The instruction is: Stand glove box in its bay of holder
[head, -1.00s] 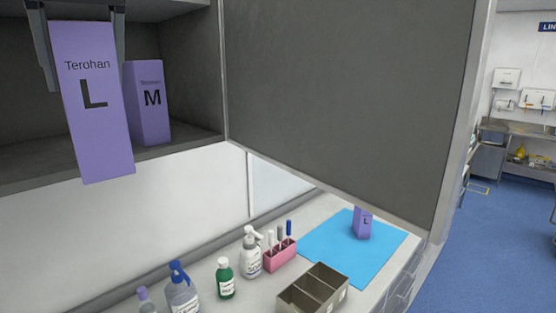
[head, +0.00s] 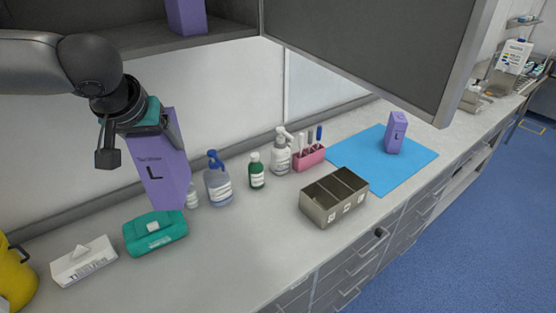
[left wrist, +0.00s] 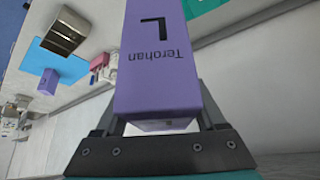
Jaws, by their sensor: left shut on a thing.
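My left gripper (head: 160,117) is shut on the upper end of a purple glove box (head: 163,175) marked L. The box hangs upright with a slight tilt, above the counter at the left of the head view. In the left wrist view the box (left wrist: 160,70) lies between both fingers (left wrist: 158,122). The grey metal holder (head: 323,211), with open bays and small white labels on its front, stands on the counter to the right, well apart from the box. It also shows in the left wrist view (left wrist: 62,36). My right gripper is not in view.
Another purple L box (head: 396,134) stands on a blue mat (head: 360,146). A purple box (head: 187,15) is on the cabinet shelf. Bottles (head: 257,172), a pink pen rack (head: 310,158), a teal pack (head: 155,236) and a tissue box (head: 84,262) line the counter. An open cabinet door (head: 370,45) overhangs.

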